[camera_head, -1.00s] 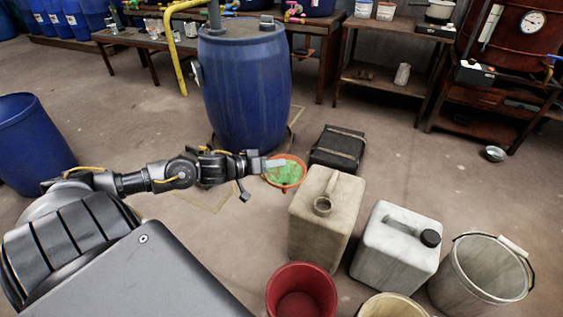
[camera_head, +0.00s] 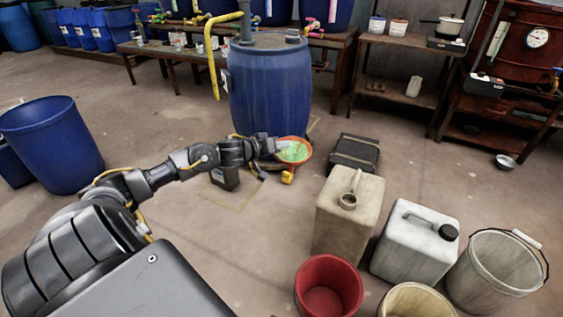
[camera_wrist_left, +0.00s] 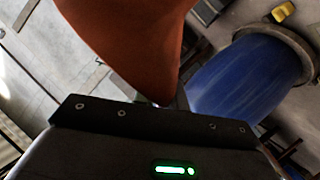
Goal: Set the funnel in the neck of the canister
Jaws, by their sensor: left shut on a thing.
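The orange funnel (camera_head: 306,151), its inside showing green, is held off to the left of the canister and apart from it. My left gripper (camera_head: 283,146) is shut on the funnel's rim. In the left wrist view the funnel's orange wall (camera_wrist_left: 125,40) fills the upper middle and hides the fingertips. The beige canister (camera_head: 340,222) stands upright on the floor, its round open neck (camera_head: 348,201) facing up beside its handle. My right gripper is not in view.
A white canister (camera_head: 408,250) with a black cap, a red bucket (camera_head: 328,262) and a pale bucket (camera_head: 490,275) stand near the beige canister. A black case (camera_head: 354,153) lies behind it. A blue drum (camera_head: 268,90) stands behind the funnel.

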